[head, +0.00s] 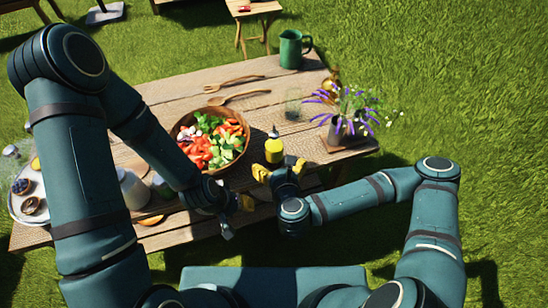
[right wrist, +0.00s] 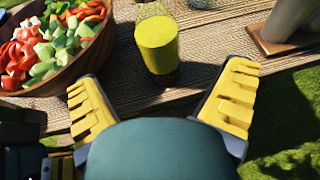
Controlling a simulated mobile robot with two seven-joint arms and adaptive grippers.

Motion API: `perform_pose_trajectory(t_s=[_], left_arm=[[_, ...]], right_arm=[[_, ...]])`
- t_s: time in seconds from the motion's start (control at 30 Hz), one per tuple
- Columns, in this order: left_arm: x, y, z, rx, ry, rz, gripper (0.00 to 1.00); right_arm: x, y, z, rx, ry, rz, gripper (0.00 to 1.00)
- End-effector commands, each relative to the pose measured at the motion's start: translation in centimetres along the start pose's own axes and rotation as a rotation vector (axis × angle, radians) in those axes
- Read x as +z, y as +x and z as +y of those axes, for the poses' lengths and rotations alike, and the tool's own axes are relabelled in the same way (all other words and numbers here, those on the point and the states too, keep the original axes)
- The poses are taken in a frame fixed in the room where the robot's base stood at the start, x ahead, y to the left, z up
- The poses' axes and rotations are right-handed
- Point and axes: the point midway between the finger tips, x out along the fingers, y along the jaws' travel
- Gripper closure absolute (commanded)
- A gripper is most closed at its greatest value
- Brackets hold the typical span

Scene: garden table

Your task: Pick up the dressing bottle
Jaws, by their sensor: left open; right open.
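My left gripper (head: 236,215) is open and empty, low near the table's front edge, left of the right gripper.
A wooden salad bowl (head: 211,141) stands left of the bottle. A clear glass (head: 293,104) is behind it, and flower pots (head: 345,131) stand on a board to the right. A green pitcher (head: 291,50) and wooden utensils (head: 238,96) lie farther back.

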Motion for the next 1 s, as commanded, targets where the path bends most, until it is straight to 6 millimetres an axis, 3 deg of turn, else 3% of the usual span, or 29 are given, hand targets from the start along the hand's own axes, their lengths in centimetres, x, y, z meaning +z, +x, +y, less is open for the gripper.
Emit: perform_pose_trajectory(t_s=[0.1, 0.37, 0.63, 0.97, 1.0], left_arm=[[0.1, 0.1, 0.0, 0.0, 0.001, -0.001, 0.53], [0.1, 0.2, 0.0, 0.001, 0.002, -0.003, 0.53], [0.3, 0.6, -0.2, 0.002, 0.003, -0.007, 0.53], [0.4, 0.6, -0.2, 0.002, 0.003, -0.008, 0.53], [0.4, 0.6, -0.2, 0.002, 0.003, -0.008, 0.53]], right_arm=[[0.0, 1.7, 0.0, -0.003, -0.002, 0.0, 0.03], [0.1, 3.4, 0.0, -0.001, -0.002, 0.0, 0.03], [0.3, 7.1, 0.1, -0.002, -0.002, 0.0, 0.03], [0.4, 7.8, 0.2, 0.0, -0.002, 0.0, 0.03], [0.4, 7.8, 0.2, 0.0, -0.002, 0.0, 0.13]])
